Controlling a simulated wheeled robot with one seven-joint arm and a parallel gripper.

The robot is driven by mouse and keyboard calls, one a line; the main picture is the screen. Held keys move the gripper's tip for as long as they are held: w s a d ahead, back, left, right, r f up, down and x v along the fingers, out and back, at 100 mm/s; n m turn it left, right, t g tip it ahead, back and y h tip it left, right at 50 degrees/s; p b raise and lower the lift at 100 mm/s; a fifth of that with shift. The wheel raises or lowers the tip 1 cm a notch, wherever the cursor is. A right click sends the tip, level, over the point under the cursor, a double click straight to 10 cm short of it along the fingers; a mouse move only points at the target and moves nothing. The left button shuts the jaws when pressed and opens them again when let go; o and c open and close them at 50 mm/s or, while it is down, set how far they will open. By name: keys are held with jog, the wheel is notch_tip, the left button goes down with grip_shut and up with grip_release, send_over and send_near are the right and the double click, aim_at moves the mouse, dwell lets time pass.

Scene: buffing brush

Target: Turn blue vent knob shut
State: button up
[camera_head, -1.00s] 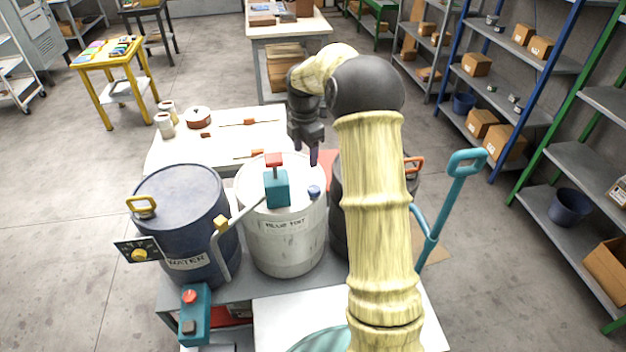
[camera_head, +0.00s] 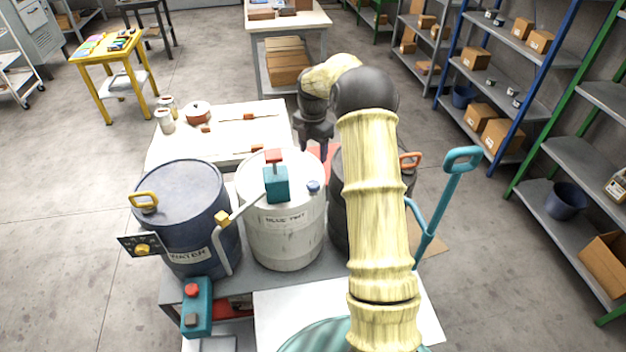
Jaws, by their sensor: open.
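The blue vent knob (camera_head: 313,186) sits on the top right of the white drum (camera_head: 285,235), which is labelled "BLUE TINT". My gripper (camera_head: 315,152) points down behind and above the knob, apart from it. Its fingers are small in this view, open, with nothing seen between them. My pale yellow arm runs down the right of the knob and hides much of a dark drum.
A teal pump box (camera_head: 276,185) with a red top stands on the white drum, left of the knob. A blue drum (camera_head: 186,220) labelled "WATER" stands at left. A teal handle (camera_head: 447,195) rises at right. A white table (camera_head: 225,145) with brushes lies behind.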

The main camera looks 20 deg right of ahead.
aim_at(313, 184)
notch_tip(313, 184, down, 13)
jog(key=p, duration=0.3)
jog(key=shift+f, duration=0.15)
jog(key=c, duration=1)
